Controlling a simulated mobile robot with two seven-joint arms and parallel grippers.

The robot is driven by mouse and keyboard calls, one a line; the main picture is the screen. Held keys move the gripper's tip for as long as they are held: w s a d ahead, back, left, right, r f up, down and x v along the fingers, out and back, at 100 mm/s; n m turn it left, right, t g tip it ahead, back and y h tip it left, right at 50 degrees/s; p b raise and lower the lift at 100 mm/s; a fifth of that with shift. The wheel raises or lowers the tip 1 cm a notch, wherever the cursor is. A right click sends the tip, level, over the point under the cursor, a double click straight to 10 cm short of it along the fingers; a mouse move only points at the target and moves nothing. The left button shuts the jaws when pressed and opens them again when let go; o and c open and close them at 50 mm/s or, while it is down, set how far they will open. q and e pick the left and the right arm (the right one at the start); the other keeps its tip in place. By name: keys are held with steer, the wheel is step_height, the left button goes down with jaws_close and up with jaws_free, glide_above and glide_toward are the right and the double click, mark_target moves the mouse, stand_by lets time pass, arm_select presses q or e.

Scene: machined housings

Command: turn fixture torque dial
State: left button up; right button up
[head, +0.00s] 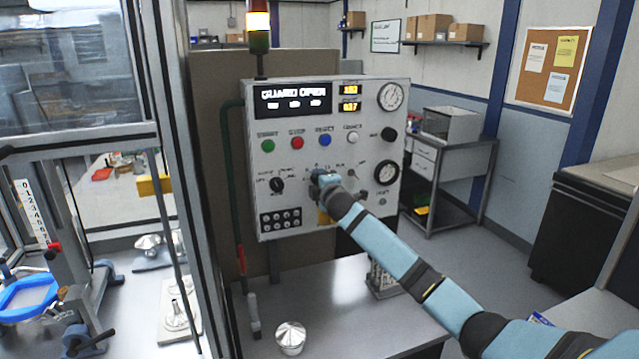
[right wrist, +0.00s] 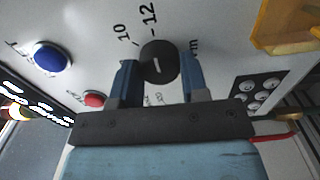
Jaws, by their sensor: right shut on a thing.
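The fixture torque dial is a round black knob (right wrist: 158,62) with a short white mark on its face, seen in the right wrist view. Printed numbers 10 and 12 stand beside it, with a unit mark partly hidden. My right gripper (right wrist: 159,72) has one blue finger on each side of the knob and is shut on it. In the head view my right gripper (head: 322,180) is at the lower middle of the light grey control panel (head: 330,112) and hides the dial and much of its scale. My left gripper is not in view.
The panel has a row of buttons, among them blue (head: 325,140) and red (head: 297,143), and another black selector (head: 277,185) left of my gripper. A bench (head: 345,315) below holds a silver part (head: 290,337). The guard frame (head: 182,150) stands at left.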

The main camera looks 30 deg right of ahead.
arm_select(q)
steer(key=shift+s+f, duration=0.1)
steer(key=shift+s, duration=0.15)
arm_select(e)
steer(key=o, duration=0.9)
arm_select(q)
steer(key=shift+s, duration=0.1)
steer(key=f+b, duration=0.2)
steer(key=b, duration=0.1)
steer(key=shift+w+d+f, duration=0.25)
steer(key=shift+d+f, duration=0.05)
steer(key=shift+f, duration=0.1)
arm_select(e)
steer(key=v, duration=1.4)
steer(key=shift+f, duration=0.1)
